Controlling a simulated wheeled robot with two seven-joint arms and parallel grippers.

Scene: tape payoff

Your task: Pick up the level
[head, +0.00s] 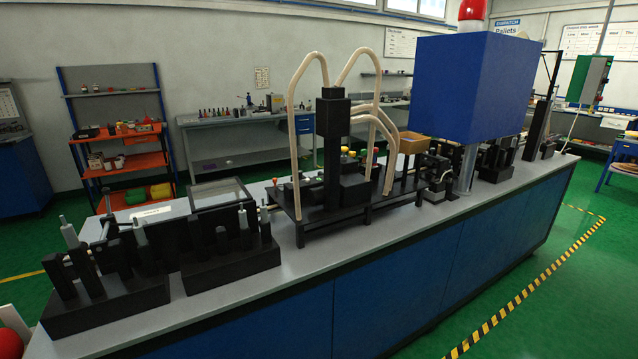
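I cannot make out a level anywhere in the head view; it may be hidden or too small to tell among the equipment. Neither of my grippers is in view. A long grey-topped workbench (300,262) with blue panels runs from the near left to the far right. Black fixtures with upright posts (105,290) stand on its near left end. A black machine with pale curved hoses (333,150) stands at its middle.
A large blue box (475,80) stands over the bench's right part. A shelf rack (115,135) with orange shelves and a grey side bench (235,140) stand at the back wall. Green floor (490,285) with a yellow-black stripe is clear at the right.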

